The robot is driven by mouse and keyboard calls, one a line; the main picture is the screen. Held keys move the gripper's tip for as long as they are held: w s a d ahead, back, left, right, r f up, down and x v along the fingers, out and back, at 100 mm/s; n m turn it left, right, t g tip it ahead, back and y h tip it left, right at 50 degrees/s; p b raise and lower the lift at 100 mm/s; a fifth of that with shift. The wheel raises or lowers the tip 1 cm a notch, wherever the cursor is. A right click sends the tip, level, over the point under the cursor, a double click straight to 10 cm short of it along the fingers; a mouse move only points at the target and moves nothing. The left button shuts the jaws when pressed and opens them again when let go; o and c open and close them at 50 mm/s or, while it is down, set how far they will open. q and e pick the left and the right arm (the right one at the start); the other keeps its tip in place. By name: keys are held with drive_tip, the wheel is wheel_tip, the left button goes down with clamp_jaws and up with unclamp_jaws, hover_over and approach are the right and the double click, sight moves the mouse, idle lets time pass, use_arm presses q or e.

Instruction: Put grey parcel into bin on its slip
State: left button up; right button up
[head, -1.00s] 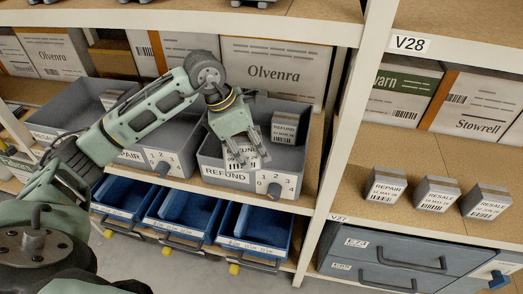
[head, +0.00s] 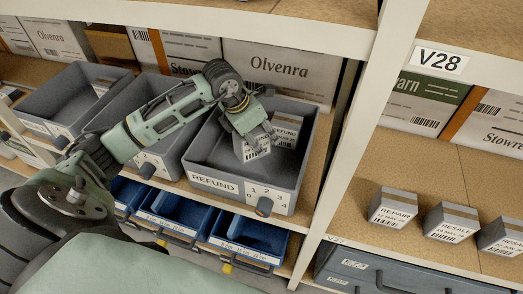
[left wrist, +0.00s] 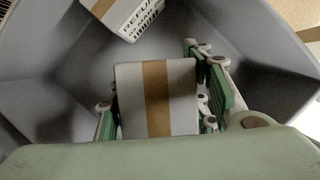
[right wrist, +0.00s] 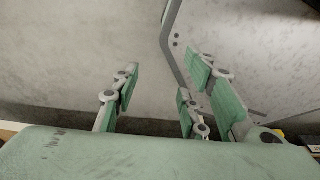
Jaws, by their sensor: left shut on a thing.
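My left gripper (head: 256,140) is shut on a grey parcel (head: 256,152) inside the grey bin labelled REFUND (head: 215,184). In the left wrist view the held parcel (left wrist: 156,98), with a brown tape strip, sits between the fingers, low in the bin; whether it touches the floor I cannot tell. Another grey parcel (head: 287,128) with a REFUND slip is in the same bin, behind and right of the held one; it also shows in the left wrist view (left wrist: 125,14). My right gripper (right wrist: 160,95) is open and empty, facing a plain pale surface.
More grey bins (head: 70,98) stand to the left on the shelf. Blue bins (head: 248,234) sit below. On the right shelf stand parcels slipped REPAIR (head: 391,209) and RESALE (head: 449,222), with another beside them. A white rack post (head: 358,125) divides the bays.

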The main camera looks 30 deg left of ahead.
sight(260, 144)
use_arm(q)
wheel_tip(260, 144, down, 3)
drive_tip(key=shift+s+r, duration=0.15)
drive_tip(key=shift+r, duration=0.05)
drive_tip(key=shift+f, duration=0.3)
wheel_tip(260, 144, down, 3)
drive_tip(key=shift+f+p, duration=0.1)
drive_tip(key=shift+p, duration=0.5)
drive_tip(key=shift+f, duration=0.3)
use_arm(e)
drive_tip(key=shift+s+a+r, duration=0.2)
drive_tip(key=shift+s+r, duration=0.05)
drive_tip(key=shift+r, duration=0.5)
use_arm(q)
drive_tip(key=o, duration=0.9)
drive_tip(key=shift+f, duration=0.15)
drive_tip(key=o, duration=0.5)
use_arm(e)
drive_tip(key=shift+s+f, duration=0.1)
drive_tip(key=shift+s, duration=0.4)
